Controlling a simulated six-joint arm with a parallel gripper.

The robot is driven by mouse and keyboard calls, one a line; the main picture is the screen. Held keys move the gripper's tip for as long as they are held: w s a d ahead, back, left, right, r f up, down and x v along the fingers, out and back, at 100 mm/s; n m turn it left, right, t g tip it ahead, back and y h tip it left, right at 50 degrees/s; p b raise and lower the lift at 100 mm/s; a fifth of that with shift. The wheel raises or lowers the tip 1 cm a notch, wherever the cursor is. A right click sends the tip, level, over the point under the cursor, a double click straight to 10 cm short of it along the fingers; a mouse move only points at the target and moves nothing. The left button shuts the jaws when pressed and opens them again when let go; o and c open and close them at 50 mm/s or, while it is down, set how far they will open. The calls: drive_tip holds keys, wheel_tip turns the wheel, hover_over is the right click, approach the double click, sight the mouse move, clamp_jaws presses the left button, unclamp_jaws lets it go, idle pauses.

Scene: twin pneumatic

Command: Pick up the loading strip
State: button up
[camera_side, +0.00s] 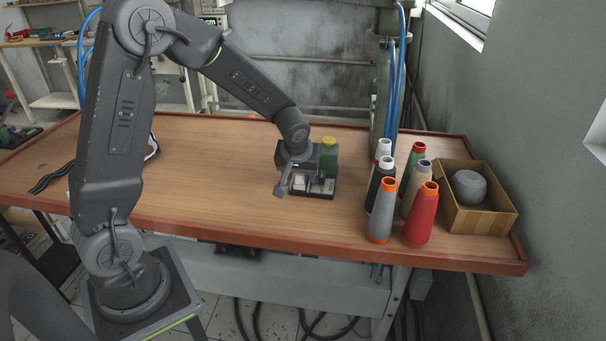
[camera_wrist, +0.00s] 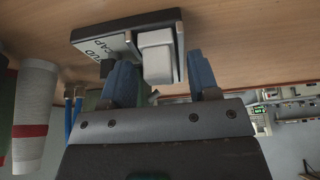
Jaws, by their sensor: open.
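A small dark tray (camera_side: 313,195) with pale parts on it sits on the wooden table beside the green container. In the wrist view the tray (camera_wrist: 82,37) shows a light label plate with dark lettering, partly reading "CAP". A white, rounded-edge block (camera_wrist: 156,60) lies on it; it may be the loading strip, but I cannot be sure. My gripper (camera_side: 286,187) is low at the tray. In the wrist view my gripper (camera_wrist: 160,74) is open, its blue fingers on either side of the white block. I cannot tell whether they touch it.
A green container with a yellow top (camera_side: 328,155) stands right behind the tray. Several thread cones (camera_side: 421,215) and a cardboard box (camera_side: 478,205) stand to the right.

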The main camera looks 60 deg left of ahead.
drive_tip(key=shift+c, duration=0.3)
drive_tip(key=c, duration=0.9)
drive_tip(key=shift+r, duration=0.15)
